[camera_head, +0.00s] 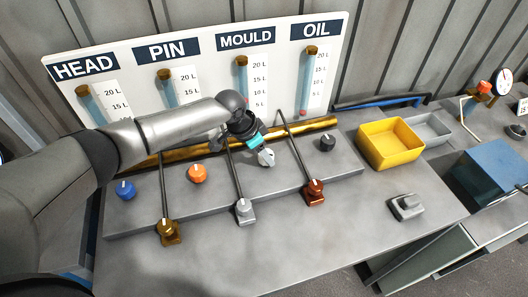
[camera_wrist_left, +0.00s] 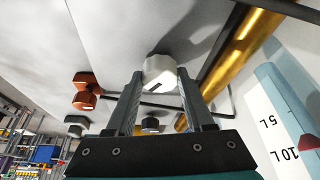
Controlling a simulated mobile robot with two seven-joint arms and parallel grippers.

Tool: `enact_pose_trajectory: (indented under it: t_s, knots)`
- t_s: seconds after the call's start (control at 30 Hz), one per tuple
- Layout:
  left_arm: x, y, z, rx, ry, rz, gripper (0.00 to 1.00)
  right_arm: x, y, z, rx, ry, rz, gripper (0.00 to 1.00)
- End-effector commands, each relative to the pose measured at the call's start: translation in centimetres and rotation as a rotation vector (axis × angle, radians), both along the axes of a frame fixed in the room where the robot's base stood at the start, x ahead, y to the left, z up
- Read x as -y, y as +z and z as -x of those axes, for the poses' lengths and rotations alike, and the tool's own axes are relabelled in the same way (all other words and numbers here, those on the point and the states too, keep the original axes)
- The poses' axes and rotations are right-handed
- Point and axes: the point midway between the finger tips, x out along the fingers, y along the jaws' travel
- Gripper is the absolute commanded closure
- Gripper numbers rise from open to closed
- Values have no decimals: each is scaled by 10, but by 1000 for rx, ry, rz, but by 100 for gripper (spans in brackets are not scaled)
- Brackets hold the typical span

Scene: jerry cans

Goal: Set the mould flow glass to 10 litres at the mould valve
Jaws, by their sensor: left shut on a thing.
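The mould flow glass (camera_head: 242,82) stands on the white board under the MOULD label, with a brown cap and blue tube. The knob has a dark pointer line. At the right of the wrist view is part of a flow glass (camera_wrist_left: 270,88) with 5 L and 10 L marks and a red float (camera_wrist_left: 309,142). My right gripper is not in view.
Blue (camera_head: 125,190), orange (camera_head: 197,173) and black (camera_head: 327,143) knobs share the raised panel. A yellow bin (camera_head: 390,145) is at right. The front bench is mostly clear.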

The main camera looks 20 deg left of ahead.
Motion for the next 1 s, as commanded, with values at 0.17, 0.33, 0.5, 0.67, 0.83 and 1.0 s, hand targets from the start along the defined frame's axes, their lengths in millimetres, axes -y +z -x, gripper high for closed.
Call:
enact_pose_trajectory:
  t_s: [0.17,0.33,0.5,0.67,0.83,1.0]
  knots:
    - [0,0,0,1,0,1,34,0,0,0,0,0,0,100]
    - [0,0,0,1,0,1,17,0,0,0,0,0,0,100]
    - [0,0,0,1,1,0,17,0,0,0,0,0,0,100]
    - [-1,5,1,1,1,0,17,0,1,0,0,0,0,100]
    - [-7,24,6,3,1,0,17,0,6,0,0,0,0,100]
    - [-16,56,16,4,0,0,17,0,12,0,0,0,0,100]
